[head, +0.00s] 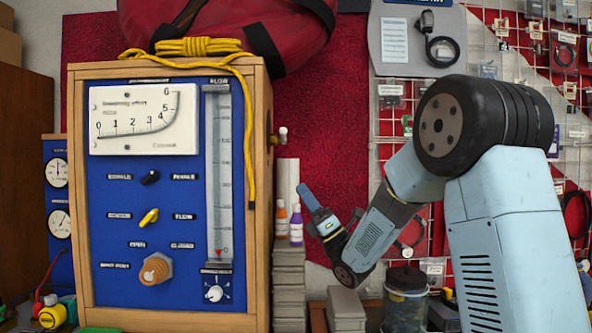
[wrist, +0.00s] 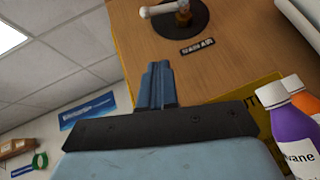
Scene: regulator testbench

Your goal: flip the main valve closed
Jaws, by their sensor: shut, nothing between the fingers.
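The main valve shows in the wrist view as a white lever (wrist: 160,9) on a brass stem, over a round black plate on the wooden side of the test box. A label below it seems to read "MAIN AIR" (wrist: 197,46). In the head view the valve (head: 282,135) sticks out from the box's right side, its white end above the brass stem. My gripper (wrist: 158,70) is shut and empty, its fingertips pointing toward the valve and apart from the lever. In the head view my gripper (head: 303,190) is right of the box and lower than the valve.
The blue-fronted test box (head: 110,225) has gauges and knobs. An orange bottle (head: 281,219) and a purple bottle (head: 296,225) stand beside it, and they appear close at the right of the wrist view. Yellow rope (head: 195,47) hangs over the box's top right edge.

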